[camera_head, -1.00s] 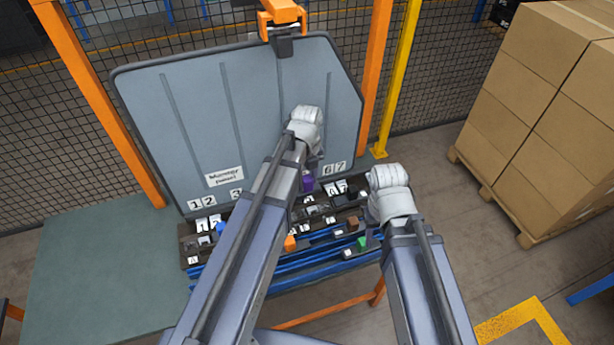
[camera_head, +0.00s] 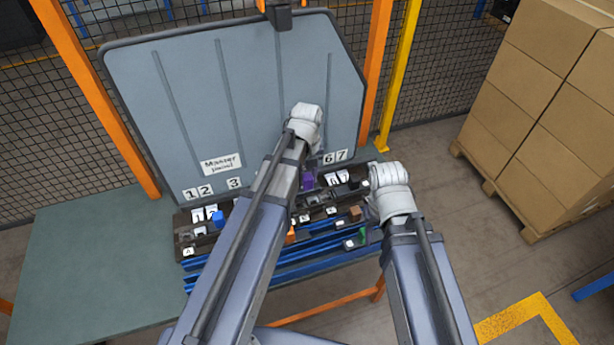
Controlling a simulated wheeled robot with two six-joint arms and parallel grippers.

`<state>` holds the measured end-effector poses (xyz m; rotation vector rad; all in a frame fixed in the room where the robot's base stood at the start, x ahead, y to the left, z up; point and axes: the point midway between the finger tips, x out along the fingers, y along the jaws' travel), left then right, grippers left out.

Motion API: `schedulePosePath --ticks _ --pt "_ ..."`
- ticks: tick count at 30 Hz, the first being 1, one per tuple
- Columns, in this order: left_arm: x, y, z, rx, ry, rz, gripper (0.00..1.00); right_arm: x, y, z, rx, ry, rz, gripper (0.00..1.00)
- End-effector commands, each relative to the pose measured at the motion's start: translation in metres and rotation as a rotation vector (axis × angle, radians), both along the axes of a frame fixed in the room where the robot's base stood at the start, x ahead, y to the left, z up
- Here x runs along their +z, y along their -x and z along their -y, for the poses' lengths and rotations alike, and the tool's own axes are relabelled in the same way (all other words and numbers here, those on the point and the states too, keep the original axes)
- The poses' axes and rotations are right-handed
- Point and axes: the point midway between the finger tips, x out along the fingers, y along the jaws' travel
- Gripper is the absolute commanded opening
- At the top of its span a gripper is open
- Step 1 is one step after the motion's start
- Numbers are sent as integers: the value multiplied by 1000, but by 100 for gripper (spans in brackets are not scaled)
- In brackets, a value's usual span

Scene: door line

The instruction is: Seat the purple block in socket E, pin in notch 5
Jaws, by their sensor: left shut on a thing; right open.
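My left gripper (camera_head: 308,168) is shut on the purple block (camera_head: 308,181), which shows just below its wrist, in front of the panel's foot and over the rear of the dark socket rack (camera_head: 205,243). I cannot tell whether the block touches the rack. Its pin is not visible. My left arm hides the middle of the rack and the number cards between 3 and 6. Socket E and notch 5 cannot be made out. My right gripper (camera_head: 372,228) is open at the rack's right end, partly hidden by its wrist, near a green block (camera_head: 363,235).
A large grey panel (camera_head: 200,110) stands behind the rack, with cards 1, 2, 3, 6 and 7. Stacked boxes (camera_head: 540,90) stand at right.

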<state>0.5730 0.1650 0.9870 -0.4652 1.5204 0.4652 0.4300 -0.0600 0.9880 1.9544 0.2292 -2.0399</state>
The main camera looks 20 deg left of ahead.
Motion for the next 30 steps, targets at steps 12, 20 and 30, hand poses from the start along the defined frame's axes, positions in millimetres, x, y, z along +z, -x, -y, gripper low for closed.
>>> schedulePosePath --ticks 12,20,30 --pt "-14 0 0 0 0 0 0 -14 0 0 -1 0 0 50" --pt "-20 0 0 0 0 0 0 -20 0 0 -1 0 0 50" --pt "-25 0 0 0 0 0 0 -25 0 0 -1 0 0 50"
